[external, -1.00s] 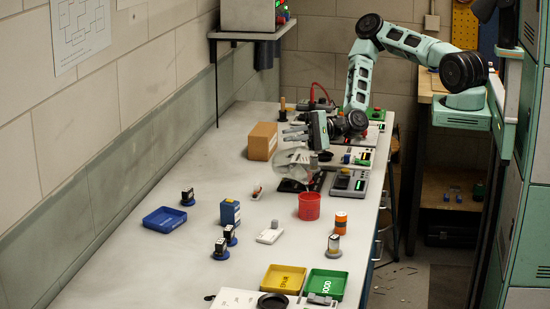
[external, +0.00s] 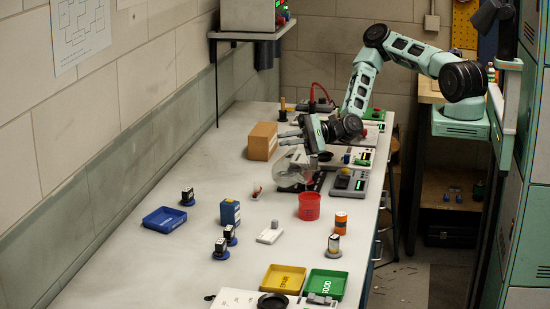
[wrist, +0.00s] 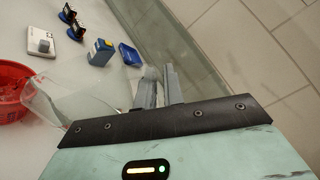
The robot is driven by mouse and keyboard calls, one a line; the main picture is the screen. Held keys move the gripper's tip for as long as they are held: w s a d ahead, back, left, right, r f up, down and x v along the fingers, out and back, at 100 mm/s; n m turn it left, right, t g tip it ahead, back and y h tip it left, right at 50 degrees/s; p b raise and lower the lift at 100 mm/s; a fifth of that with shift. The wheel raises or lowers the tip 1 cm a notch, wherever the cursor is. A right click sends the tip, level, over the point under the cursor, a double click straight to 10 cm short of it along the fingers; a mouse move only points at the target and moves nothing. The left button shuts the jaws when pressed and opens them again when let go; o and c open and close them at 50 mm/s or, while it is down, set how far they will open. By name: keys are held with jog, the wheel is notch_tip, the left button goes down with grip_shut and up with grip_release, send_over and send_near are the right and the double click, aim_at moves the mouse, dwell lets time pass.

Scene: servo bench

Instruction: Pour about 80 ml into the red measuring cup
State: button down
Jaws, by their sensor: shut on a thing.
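The red measuring cup (external: 309,207) stands upright on the bench, and part of it shows at the left edge of the wrist view (wrist: 12,88). My gripper (external: 292,134) is shut on a clear vessel (external: 293,170), held tilted a little behind and left of the cup in the external view. The vessel also shows in the wrist view (wrist: 62,98) between the cup and my gripper's fingers (wrist: 160,84). I cannot tell how much liquid is in the vessel or cup, and no stream is visible. The exact grip contact is unclear.
A dark plate (external: 316,183) and a grey device (external: 347,184) are behind the cup. An orange-banded cylinder (external: 341,223) stands right of it; a white block (external: 269,236) lies front left. A cardboard box (external: 262,142) is behind.

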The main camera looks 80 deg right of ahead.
aim_at(290, 164)
jog(key=f, duration=0.1)
jog(key=f+m+b, duration=0.1)
jog(key=w+d+f, duration=0.1)
jog(key=shift+m, duration=0.3)
jog(key=shift+w+d+m+b, duration=0.2)
jog(key=shift+m+b, duration=0.15)
jog(key=shift+m, duration=0.05)
jog(key=shift+r, duration=0.25)
jog(key=shift+w+d+f+m+b, duration=0.2)
jog(key=shift+d+f+m+b, duration=0.1)
jog(key=shift+f+m+b, duration=0.15)
jog(key=shift+w+d+r+m, duration=0.15)
jog(key=shift+w+r+m, duration=0.05)
jog(key=shift+m, duration=0.05)
jog(key=shift+f, duration=0.1)
dwell(0.4)
